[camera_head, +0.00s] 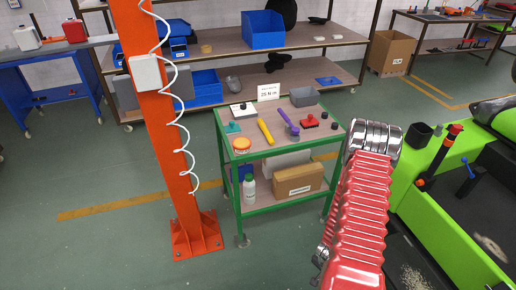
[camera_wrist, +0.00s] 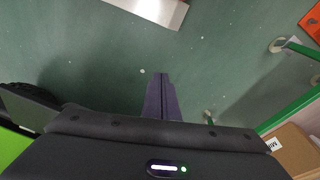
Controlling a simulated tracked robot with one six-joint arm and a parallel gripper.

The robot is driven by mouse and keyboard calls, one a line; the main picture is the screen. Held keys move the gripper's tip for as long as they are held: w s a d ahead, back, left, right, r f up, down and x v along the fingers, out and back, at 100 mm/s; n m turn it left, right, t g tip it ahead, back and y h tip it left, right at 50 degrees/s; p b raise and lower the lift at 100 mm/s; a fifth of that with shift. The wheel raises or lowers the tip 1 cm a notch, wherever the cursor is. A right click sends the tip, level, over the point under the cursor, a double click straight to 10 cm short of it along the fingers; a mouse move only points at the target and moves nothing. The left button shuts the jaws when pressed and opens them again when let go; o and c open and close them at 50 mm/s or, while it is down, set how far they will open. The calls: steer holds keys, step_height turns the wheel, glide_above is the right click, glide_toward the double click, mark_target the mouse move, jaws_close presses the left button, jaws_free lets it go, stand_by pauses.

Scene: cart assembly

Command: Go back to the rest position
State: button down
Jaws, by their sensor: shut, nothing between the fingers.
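My gripper (camera_wrist: 161,97) shows in the wrist view as two dark fingers close together over the green floor, shut with nothing held. In the head view my red ribbed arm stands at the right of the green cart, and my gripper's fingers are hidden there. The green cart (camera_head: 241,192) carries a yellow-handled tool (camera_head: 265,131), a purple-handled tool (camera_head: 289,124), a red item (camera_head: 310,121), an orange round item (camera_head: 241,144) and a grey bin (camera_head: 304,96) on its top. A cardboard box (camera_head: 298,179) and a white bottle (camera_head: 249,188) are on its lower shelf.
An orange post (camera_head: 161,120) with a coiled cable stands left of the cart. A bright green machine (camera_head: 429,190) stands close at the right. Behind are a shelf unit (camera_head: 220,47), a blue workbench (camera_head: 85,76) at left and a cardboard bin (camera_head: 389,52). Floor is open in front of the cart.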

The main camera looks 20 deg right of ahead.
steer(key=w+a+r+n+y, duration=0.25)
steer(key=w+a+r, duration=0.2)
steer(key=r, duration=0.65)
steer(key=w+a+r+n+y, duration=0.1)
steer(key=w+a+r+n, duration=0.4)
steer(key=r, duration=0.5)
steer(key=s+a+r+n+t, duration=0.2)
steer(key=a+r, duration=0.3)
steer(key=r, duration=0.6)
steer(key=s+a+r+n+t+h, duration=0.1)
steer(key=s+a+r+n+t, duration=0.1)
steer(key=a+r, duration=0.4)
steer(key=s+a+r+n+t, duration=0.1)
steer(key=a+r, duration=0.5)
steer(key=r, duration=1.1)
steer(key=s+n, duration=0.1)
steer(key=n, duration=0.1)
steer(key=shift+s+n+t+h, duration=0.25)
steer(key=shift+n+t+h, duration=0.1)
steer(key=shift+t, duration=0.05)
